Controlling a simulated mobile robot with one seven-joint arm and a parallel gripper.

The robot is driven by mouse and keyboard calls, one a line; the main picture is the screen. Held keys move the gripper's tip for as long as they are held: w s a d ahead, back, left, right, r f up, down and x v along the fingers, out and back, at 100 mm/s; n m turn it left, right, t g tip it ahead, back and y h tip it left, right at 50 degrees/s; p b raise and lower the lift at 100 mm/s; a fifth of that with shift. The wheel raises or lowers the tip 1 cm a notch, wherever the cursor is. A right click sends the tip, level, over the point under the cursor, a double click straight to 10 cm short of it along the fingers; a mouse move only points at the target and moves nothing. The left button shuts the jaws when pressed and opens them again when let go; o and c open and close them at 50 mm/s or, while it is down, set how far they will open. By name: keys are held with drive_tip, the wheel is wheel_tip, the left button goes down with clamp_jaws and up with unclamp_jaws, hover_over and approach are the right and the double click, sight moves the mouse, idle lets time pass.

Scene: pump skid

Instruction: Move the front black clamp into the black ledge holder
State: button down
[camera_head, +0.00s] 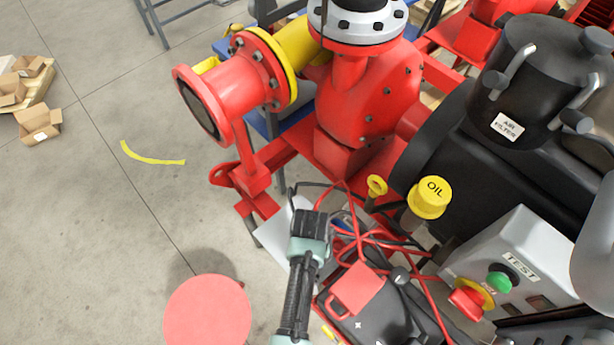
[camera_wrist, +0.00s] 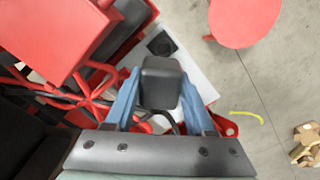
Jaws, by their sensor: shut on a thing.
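In the wrist view my gripper (camera_wrist: 160,75) has its two blue fingers closed on either side of a dark, rounded block, which I take to be the black clamp (camera_wrist: 161,84). Past it lies a pale grey ledge (camera_wrist: 193,72) with a black square holder (camera_wrist: 161,43) on it. The clamp appears in front of the ledge, just below the holder in the picture; I cannot tell the height gap. In the head view my gripper (camera_head: 308,222) hangs over the right side of the pale ledge (camera_head: 268,228) and hides the holder.
Tangled red and black cables (camera_head: 365,235) lie right of my gripper, beside a black box with a red panel (camera_head: 357,288). The red pump (camera_head: 365,100) stands behind. A grey test box (camera_head: 510,255) is at right. A round red stool (camera_head: 208,315) stands on open floor at left.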

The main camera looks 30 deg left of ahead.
drive_tip(key=shift+s+a+f, duration=0.15)
drive_tip(key=shift+s+f, duration=0.1)
drive_tip(key=shift+f, duration=0.35)
wheel_tip(320, 180, down, 6)
drive_tip(key=b, duration=0.6)
drive_tip(key=shift+r, duration=0.45)
drive_tip(key=shift+p, duration=0.55)
drive_tip(key=shift+f+b, duration=1.25)
drive_tip(key=shift+f, duration=0.5)
drive_tip(key=shift+c, duration=0.9)
unclamp_jaws()
